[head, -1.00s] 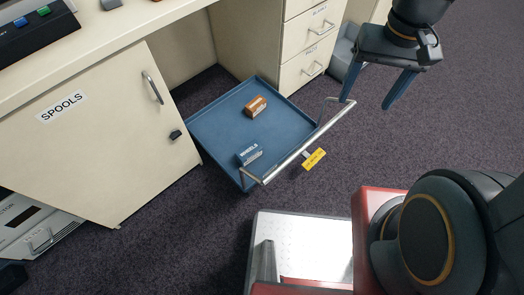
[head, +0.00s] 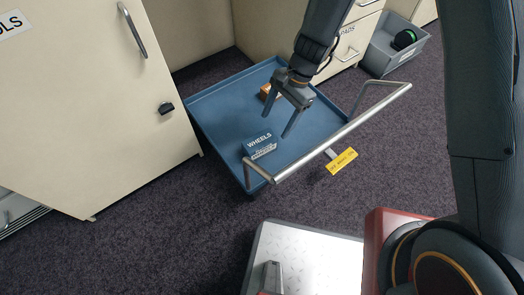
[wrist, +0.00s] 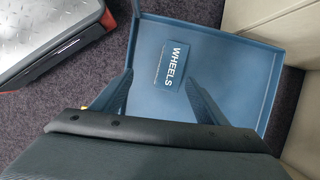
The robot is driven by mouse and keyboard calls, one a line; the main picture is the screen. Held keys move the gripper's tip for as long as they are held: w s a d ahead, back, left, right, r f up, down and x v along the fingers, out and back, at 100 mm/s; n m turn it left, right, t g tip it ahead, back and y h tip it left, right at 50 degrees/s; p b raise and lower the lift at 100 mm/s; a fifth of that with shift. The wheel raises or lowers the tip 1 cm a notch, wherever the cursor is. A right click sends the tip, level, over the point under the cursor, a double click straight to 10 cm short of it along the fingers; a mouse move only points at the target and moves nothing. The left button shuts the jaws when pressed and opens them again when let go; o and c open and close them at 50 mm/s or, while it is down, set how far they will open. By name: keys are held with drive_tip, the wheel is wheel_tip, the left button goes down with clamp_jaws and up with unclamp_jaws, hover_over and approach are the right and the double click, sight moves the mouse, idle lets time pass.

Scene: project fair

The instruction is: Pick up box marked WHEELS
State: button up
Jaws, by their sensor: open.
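The small blue box marked WHEELS (head: 260,145) lies on the blue cart tray (head: 215,105), near its front left corner by the handle. In the wrist view the WHEELS box (wrist: 183,67) shows ahead of the fingers, with its white lettering visible. My gripper (head: 279,122) is open and empty. It hangs over the tray, above and to the right of the WHEELS box, apart from it. In the wrist view both fingers of my gripper (wrist: 158,92) stand spread with the box beyond their gap.
The cart's metal handle (head: 345,132) crosses the tray's front right side, with a yellow tag (head: 342,161) hanging below. A cream cabinet door (head: 85,110) stands at left. A grey bin (head: 390,55) with a green-and-black item is at back right.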

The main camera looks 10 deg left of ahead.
sight(256, 148)
drive_tip(key=shift+m, duration=0.6)
drive_tip(key=a+f+b, duration=0.1)
drive_tip(key=f, duration=0.2)
drive_tip(key=a+f+b, duration=0.1)
drive_tip(key=f, duration=0.2)
drive_tip(key=a+f+b, duration=0.1)
drive_tip(key=a+f, duration=0.1)
drive_tip(key=f, duration=0.1)
drive_tip(key=shift+f, duration=0.1)
drive_tip(key=shift+a+b+x, duration=0.15)
drive_tip(key=shift+b+x, duration=0.7)
drive_tip(key=shift+x, duration=1.1)
drive_tip(key=shift+a+b+x, duration=0.15)
drive_tip(key=shift+b+x, duration=0.7)
drive_tip(key=shift+x, duration=1.1)
drive_tip(key=shift+f, duration=0.1)
drive_tip(key=c, duration=1.2)
drive_tip(key=shift+c, duration=0.2)
